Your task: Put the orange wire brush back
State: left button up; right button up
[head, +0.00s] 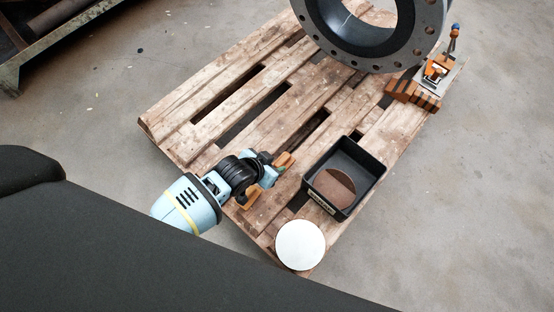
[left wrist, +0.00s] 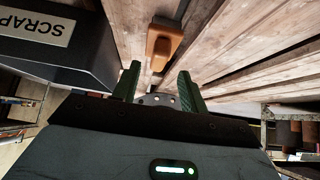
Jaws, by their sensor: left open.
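My left gripper (head: 275,172) is low over the near left part of the pallet, its jaws open and empty. In the left wrist view its two green fingers (left wrist: 158,88) stand apart. An orange-brown block with a raised grip (left wrist: 163,45), which looks like the brush, lies on the planks just beyond the fingertips, apart from them. In the head view an orange piece (head: 285,159) shows at the fingertips, and a second orange-brown piece (head: 250,198) shows beside the gripper's near side. Bristles cannot be made out. My right gripper is out of view.
The wooden pallet (head: 215,107) has open gaps between its planks. A black box (head: 372,157) labelled SCRAP, holding a brown disc (head: 334,187), stands right of the gripper. A white disc (head: 300,245) is at the near corner. A flanged pipe (head: 410,50) and an orange-black striped fixture (head: 412,94) are farther back.

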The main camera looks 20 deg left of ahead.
pick_arm(q)
jog(key=p+v, duration=0.3)
jog(key=v, duration=0.4)
jog(key=shift+s+r, duration=0.1)
